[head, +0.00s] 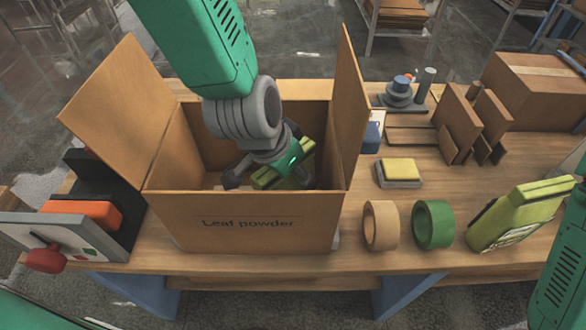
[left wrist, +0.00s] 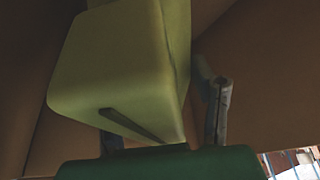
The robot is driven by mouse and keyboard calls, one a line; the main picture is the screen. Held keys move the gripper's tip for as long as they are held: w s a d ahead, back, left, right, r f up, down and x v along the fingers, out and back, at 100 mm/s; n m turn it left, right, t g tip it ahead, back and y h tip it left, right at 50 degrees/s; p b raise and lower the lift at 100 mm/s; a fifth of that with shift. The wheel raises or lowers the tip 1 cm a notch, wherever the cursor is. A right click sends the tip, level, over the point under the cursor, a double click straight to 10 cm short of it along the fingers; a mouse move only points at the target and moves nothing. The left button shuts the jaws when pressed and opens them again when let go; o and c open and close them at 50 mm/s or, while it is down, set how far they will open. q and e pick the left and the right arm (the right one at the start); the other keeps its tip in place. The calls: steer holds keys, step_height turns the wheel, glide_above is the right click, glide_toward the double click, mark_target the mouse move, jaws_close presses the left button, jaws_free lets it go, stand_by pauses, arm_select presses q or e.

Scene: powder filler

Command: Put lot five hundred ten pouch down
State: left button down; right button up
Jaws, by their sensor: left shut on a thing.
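The open cardboard box marked "Leaf powder" (head: 245,235) stands on the table with its flaps up. My left gripper (head: 268,180) reaches down inside it and is shut on a yellow-green pouch (head: 300,165). The pouch also shows large in the left wrist view (left wrist: 120,65), close to the brown box walls, with one grey finger (left wrist: 217,105) beside it. Whether the pouch touches the box floor is hidden. No lot number is readable. My right gripper is not in view; only part of my right arm shows.
A tan tape roll (head: 381,226), a green tape roll (head: 433,225) and a yellow-topped pad (head: 400,172) are right of the box. Cardboard pieces and a closed carton (head: 530,90) are behind. A device with a red knob (head: 45,259) stands left.

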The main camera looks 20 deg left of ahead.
mark_target(265, 178)
arm_select(q)
steer(key=c, duration=0.7)
jaws_free()
steer(key=shift+f, duration=0.1)
steer(key=p+v, duration=1)
steer(key=v, duration=0.2)
steer(key=shift+s, duration=0.1)
